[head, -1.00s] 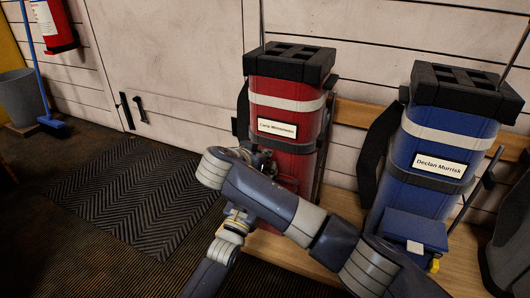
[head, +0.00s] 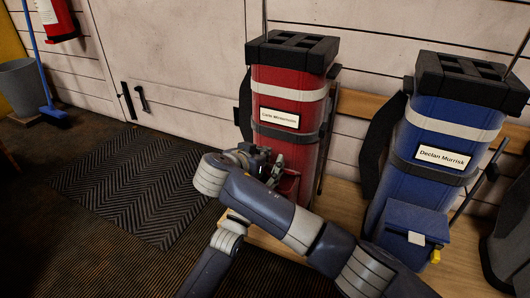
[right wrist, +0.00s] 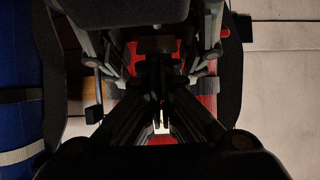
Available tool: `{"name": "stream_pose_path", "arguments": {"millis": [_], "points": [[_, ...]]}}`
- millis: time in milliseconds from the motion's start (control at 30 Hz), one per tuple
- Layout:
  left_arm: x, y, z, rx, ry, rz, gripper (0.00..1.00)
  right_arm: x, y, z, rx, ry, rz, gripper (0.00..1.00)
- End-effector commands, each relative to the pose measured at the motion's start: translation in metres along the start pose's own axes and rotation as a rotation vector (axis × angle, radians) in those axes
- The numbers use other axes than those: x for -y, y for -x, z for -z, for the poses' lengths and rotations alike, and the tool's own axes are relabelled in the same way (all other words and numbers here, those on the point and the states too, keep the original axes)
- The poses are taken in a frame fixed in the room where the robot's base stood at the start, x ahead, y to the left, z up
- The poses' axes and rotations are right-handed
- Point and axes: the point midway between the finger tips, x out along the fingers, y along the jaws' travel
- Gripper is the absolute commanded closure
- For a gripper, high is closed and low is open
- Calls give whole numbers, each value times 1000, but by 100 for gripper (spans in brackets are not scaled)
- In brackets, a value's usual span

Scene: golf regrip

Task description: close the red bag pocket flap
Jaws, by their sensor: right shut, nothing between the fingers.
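The red bag (head: 290,103) stands upright against the pale wall, with a white name label on its front. Its red pocket (head: 290,186) shows low on the front, partly hidden behind my right arm; I cannot tell how far its flap is closed. My right gripper (head: 277,170) is at the bag's front, just above or beside the pocket; contact is unclear. In the right wrist view the right gripper's fingers (right wrist: 160,112) are shut and empty, with dark red bag surface (right wrist: 152,46) behind them. My left gripper is not in view.
A blue bag (head: 437,130) with a closed blue pocket (head: 405,222) stands to the right. Both bags rest on a wooden bench (head: 345,208). A black floor mat (head: 140,190), grey bin (head: 20,88) and blue broom (head: 48,105) are at the left, with free floor there.

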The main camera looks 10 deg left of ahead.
Motion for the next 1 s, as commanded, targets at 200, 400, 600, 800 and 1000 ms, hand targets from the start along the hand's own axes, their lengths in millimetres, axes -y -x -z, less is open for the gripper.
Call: {"name": "stream_pose_path", "arguments": {"millis": [200, 400, 600, 800, 1000], "points": [[2, 0, 0, 0, 0, 3, 47, -1, -1, 4, -6, -3, -1, 100], [2, 8, 0, 0, -1, 3, 47, -1, -1, 5, -9, -3, -2, 100], [2, 39, -1, 3, 0, 3, 47, -1, -1, 6, -10, -4, -2, 100], [1, 66, -1, 1, 0, 2, 47, -2, -1, 6, -10, -4, -2, 100], [17, 72, 5, 16, -18, 13, 47, -2, -1, 6, -10, -4, -2, 100]]}}
